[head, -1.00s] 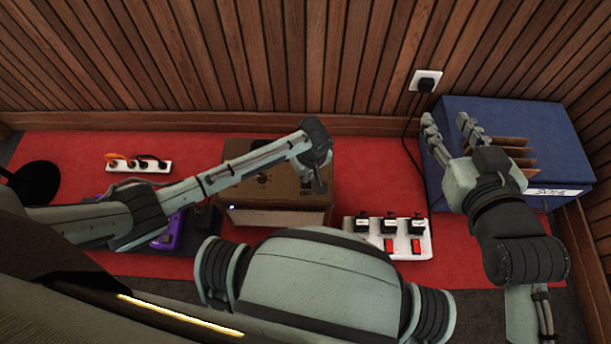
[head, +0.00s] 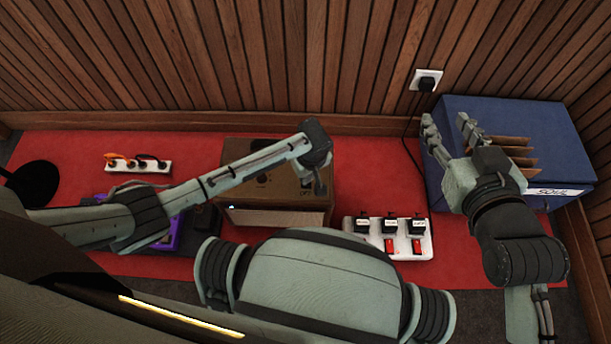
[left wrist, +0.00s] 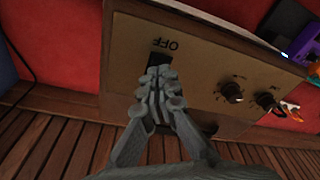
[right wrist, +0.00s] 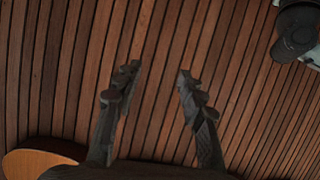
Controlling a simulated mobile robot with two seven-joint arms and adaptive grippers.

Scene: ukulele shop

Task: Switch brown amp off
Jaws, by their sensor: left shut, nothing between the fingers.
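The brown amp (head: 240,149) stands on the red mat, partly covered by my left arm. The left wrist view shows its tan panel (left wrist: 125,62), two round knobs (left wrist: 231,92) and an "OFF" label (left wrist: 167,44). A dark switch (left wrist: 158,58) sits by the label, partly hidden by my fingers. My left gripper (head: 321,190) is shut and empty, its tips (left wrist: 160,74) at or just over the switch; contact and switch position cannot be told. A small light (head: 232,207) shows at the amp's front edge. My right gripper (head: 446,120) is open and empty near the blue crate.
A blue crate (head: 530,118) with brown dividers stands at the right. A white power strip (head: 405,242) with plugs and red switches lies right of the amp. A smaller strip (head: 150,166) and a purple device (head: 163,246) are left. A slatted wall (head: 300,60) stands behind.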

